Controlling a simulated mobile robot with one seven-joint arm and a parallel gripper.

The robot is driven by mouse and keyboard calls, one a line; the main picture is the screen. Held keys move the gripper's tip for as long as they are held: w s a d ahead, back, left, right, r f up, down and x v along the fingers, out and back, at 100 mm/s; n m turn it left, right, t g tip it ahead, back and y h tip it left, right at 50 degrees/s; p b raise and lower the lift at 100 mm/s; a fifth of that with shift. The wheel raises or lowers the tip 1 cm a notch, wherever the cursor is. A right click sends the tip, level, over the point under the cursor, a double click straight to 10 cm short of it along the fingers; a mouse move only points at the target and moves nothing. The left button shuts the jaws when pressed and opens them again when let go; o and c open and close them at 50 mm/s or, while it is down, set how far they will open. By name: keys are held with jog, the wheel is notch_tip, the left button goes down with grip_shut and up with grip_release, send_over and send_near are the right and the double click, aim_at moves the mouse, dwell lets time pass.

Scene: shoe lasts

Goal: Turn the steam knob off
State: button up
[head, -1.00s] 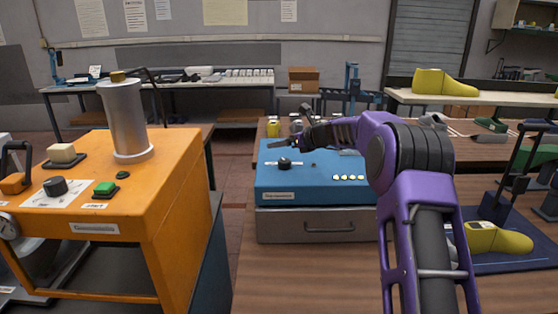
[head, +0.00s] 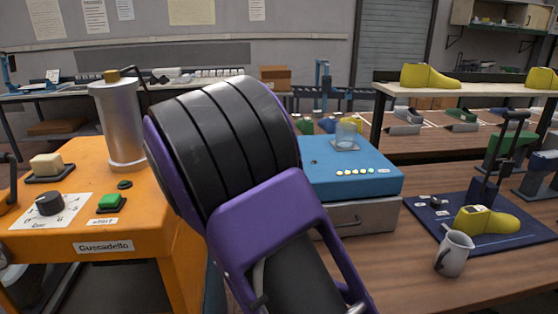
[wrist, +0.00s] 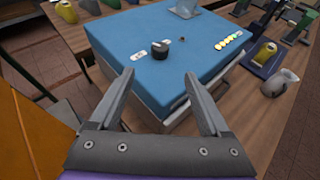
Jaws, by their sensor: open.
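The blue box (head: 340,165) stands on the wooden bench, its left part hidden by my arm in the head view. In the wrist view its blue top (wrist: 125,65) carries a black knob (wrist: 160,50) between two small white labels. My gripper (wrist: 160,76) is open and empty, its fingers reaching toward that knob, which lies just beyond and between the tips, apart from them. Another black knob (head: 50,203) sits on a white dial plate on the orange machine (head: 125,222). I cannot read which knob is marked for steam.
A row of yellow lights (wrist: 229,40) and a clear glass vessel (head: 346,136) are on the blue box. A metal jug (head: 453,254) stands on the bench to its right, near a yellow shoe last (head: 487,222) on a dark blue mat.

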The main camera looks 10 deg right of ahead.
jog(key=p+x, duration=0.1)
jog(key=x, duration=1.6)
jog(key=shift+d+f, duration=0.15)
jog(key=shift+d, duration=0.05)
grip_shut()
jog(key=n+b, duration=0.1)
jog(key=b, duration=0.2)
jog(key=shift+d+f+t+y, duration=0.1)
jog(key=shift+f+t+y, duration=0.2)
jog(key=shift+t+y, duration=0.1)
jog(key=n+t+y+b, duration=0.1)
jog(key=n+y+b, duration=0.1)
jog(key=b, duration=0.3)
jog(key=shift+r+n+t+y+b, duration=0.15)
jog(key=shift+n+t+y+b, duration=0.35)
jog(key=shift+b, duration=0.35)
jog(key=shift+r+n+y, duration=0.2)
jog(key=shift+n+y, duration=0.1)
jog(key=shift+y, duration=0.1)
